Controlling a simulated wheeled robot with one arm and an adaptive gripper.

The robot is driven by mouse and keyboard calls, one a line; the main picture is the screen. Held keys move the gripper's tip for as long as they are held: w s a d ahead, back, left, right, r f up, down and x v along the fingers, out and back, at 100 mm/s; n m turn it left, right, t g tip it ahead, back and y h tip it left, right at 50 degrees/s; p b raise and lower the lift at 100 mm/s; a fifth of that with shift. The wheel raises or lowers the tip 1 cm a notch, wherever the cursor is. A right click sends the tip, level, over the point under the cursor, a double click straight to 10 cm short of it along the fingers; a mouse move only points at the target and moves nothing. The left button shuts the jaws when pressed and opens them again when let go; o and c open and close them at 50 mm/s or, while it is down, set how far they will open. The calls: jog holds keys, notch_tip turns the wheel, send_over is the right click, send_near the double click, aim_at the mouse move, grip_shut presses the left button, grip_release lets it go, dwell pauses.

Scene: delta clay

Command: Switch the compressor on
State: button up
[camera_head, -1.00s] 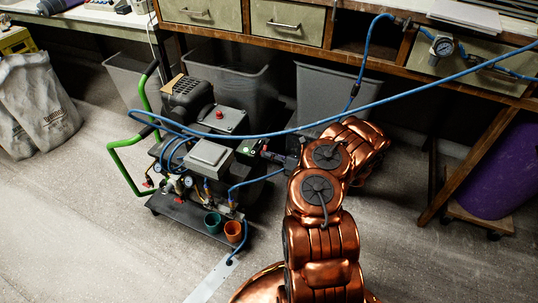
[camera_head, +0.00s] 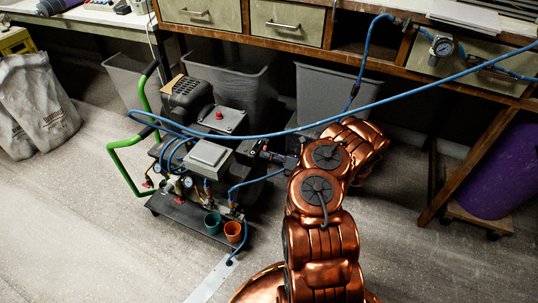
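The compressor (camera_head: 188,98) stands on a dark cart with a green handle (camera_head: 125,160), left of my arm. A grey box with a red button (camera_head: 222,119) is on its top, and a second pale grey box (camera_head: 209,156) sits nearer. Gauges, valves and blue hoses are at its front. My gripper (camera_head: 262,151) is small and dark at the cart's right side, right of the pale box. Its fingers are too small to tell open from shut, or whether they touch the compressor. Any switch by the fingertips cannot be made out.
A blue hose (camera_head: 380,104) crosses above the cart and my wrist. Grey bins (camera_head: 325,95) stand behind under the workbench (camera_head: 350,62). Orange and teal cups (camera_head: 233,231) are on the cart's lower shelf. Sacks (camera_head: 35,105) lie at left. The left front floor is clear.

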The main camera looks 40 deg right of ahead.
jog(key=v, duration=1.2)
jog(key=shift+f, duration=0.1)
dwell(0.4)
